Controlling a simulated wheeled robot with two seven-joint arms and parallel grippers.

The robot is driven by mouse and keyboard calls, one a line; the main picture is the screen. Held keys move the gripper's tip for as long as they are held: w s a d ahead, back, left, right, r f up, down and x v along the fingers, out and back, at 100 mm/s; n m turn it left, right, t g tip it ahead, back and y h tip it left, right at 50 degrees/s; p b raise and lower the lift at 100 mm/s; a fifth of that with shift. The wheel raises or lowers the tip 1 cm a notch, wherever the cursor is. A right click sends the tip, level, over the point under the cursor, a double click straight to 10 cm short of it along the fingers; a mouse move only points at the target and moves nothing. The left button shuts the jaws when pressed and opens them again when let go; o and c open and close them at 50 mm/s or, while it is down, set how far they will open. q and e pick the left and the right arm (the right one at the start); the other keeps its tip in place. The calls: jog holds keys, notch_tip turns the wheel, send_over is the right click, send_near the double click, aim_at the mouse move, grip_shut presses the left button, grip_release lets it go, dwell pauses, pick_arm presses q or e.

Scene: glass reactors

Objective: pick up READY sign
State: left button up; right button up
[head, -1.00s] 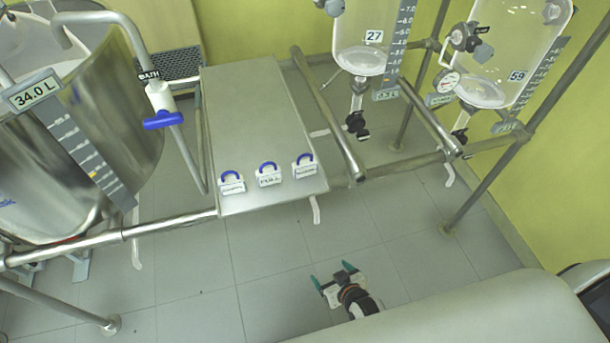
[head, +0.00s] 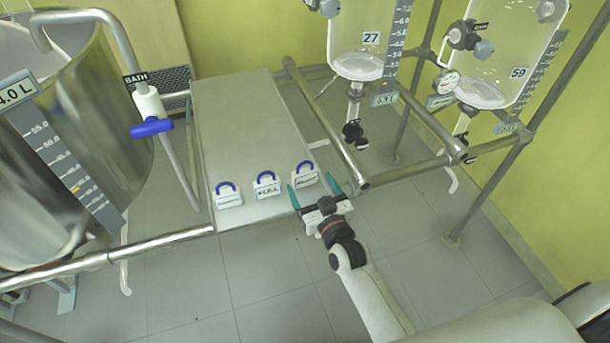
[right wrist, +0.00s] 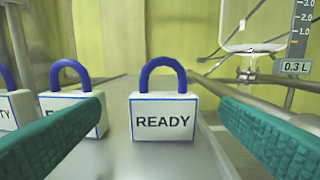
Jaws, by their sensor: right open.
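The READY sign (head: 306,179) is a white padlock-shaped block with a blue loop. It stands upright near the front edge of the grey shelf, rightmost of a row of signs. In the right wrist view the READY sign (right wrist: 163,118) is centred between my teal fingers, its lettering facing the camera. My right gripper (head: 309,181) is open at the shelf's front edge, with its fingers pointing toward the sign. Gaps show on both sides of the sign in the right wrist view (right wrist: 160,135). My left gripper is not in view.
The FULL sign (head: 267,186) stands close to the left of READY, with another sign (head: 228,195) further left. The shelf (head: 245,115) behind them is bare. Metal rails (head: 330,125) and glass reactors (head: 360,45) stand to the right, a steel bath vessel (head: 115,110) left.

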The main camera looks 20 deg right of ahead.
aim_at(307, 176)
jog(key=w, duration=0.5)
jog(key=shift+w+f, duration=0.1)
jog(key=shift+f, duration=0.05)
jog(key=shift+c, duration=0.2)
jog(key=c, duration=1)
